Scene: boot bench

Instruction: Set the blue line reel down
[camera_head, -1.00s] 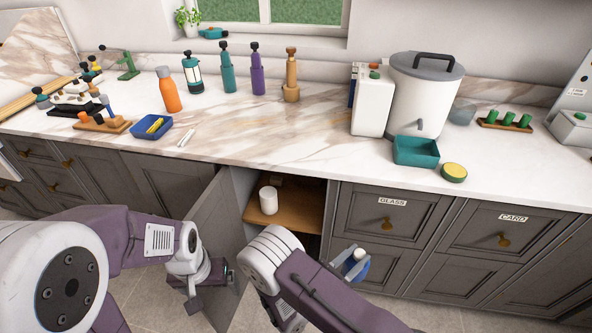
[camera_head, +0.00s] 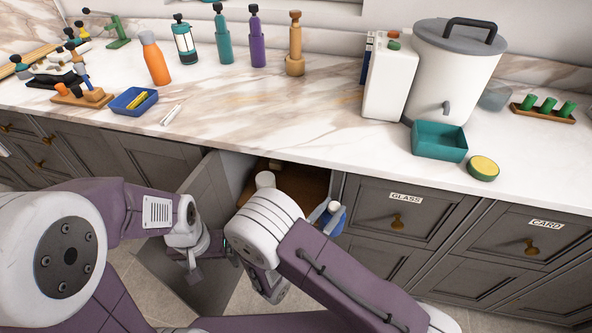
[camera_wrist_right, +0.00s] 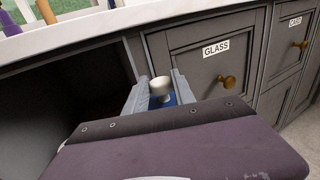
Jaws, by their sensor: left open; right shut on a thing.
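The blue line reel (camera_head: 335,219) has a white knob on top. My right gripper (camera_head: 330,214) is shut on it and holds it in front of the right edge of the open cabinet. The reel (camera_wrist_right: 175,99) also shows between the fingers (camera_wrist_right: 160,92) in the right wrist view, mostly hidden by them. My left gripper (camera_head: 196,268) is open, low beside the open cabinet door, with nothing seen in it.
The cabinet has a wooden shelf (camera_head: 296,182) with a white cylinder (camera_head: 265,180) on it, partly hidden by my right arm. Its door (camera_head: 205,190) stands open at the left. The GLASS drawer (camera_head: 395,218) is closed to the right. The counter above is clear at the middle.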

